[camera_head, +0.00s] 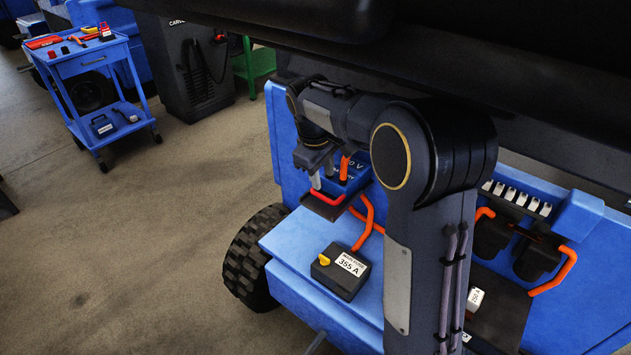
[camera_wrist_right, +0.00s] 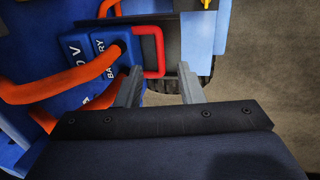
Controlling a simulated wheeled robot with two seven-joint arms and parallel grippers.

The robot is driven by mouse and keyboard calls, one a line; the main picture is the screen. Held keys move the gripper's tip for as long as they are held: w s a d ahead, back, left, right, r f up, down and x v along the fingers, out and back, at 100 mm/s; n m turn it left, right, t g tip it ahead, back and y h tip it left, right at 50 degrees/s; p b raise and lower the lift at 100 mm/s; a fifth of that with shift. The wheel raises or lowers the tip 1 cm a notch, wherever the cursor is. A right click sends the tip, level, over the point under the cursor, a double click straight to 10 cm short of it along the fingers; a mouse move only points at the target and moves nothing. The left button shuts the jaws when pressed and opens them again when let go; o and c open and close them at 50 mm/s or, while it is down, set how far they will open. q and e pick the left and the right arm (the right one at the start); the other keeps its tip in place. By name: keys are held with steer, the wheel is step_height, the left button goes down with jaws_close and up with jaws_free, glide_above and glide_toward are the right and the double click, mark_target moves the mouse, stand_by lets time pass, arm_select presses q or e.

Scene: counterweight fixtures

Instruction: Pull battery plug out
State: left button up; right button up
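The battery plug is a blue block with white lettering (camera_head: 358,165) and a red U-shaped handle (camera_head: 327,198), low on the blue vehicle. In the right wrist view the plug (camera_wrist_right: 112,42) is at upper left, with its red handle (camera_wrist_right: 161,52) sticking out to the right. My right gripper (camera_head: 322,181) is at the handle in the head view. In the wrist view its two grey fingers (camera_wrist_right: 160,68) are apart, one tip on each side of the handle's near end. I cannot tell whether they touch it. My left gripper is not in view.
Orange cables (camera_head: 366,220) run from the plug. A dark box labelled 355 A (camera_head: 341,272), with a yellow knob, sits on the blue ledge (camera_head: 300,245) below. A black tyre (camera_head: 250,262) is at left. A blue tool cart (camera_head: 85,65) stands farther back on open floor.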

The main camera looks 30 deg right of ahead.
mark_target(327, 198)
steer(key=f, duration=0.2)
steer(key=d+f+b, duration=0.1)
steer(key=f, duration=0.4)
steer(key=shift+w+d+f, duration=0.2)
steer(key=shift+w+f, duration=0.05)
steer(key=shift+w, duration=0.05)
jaws_close()
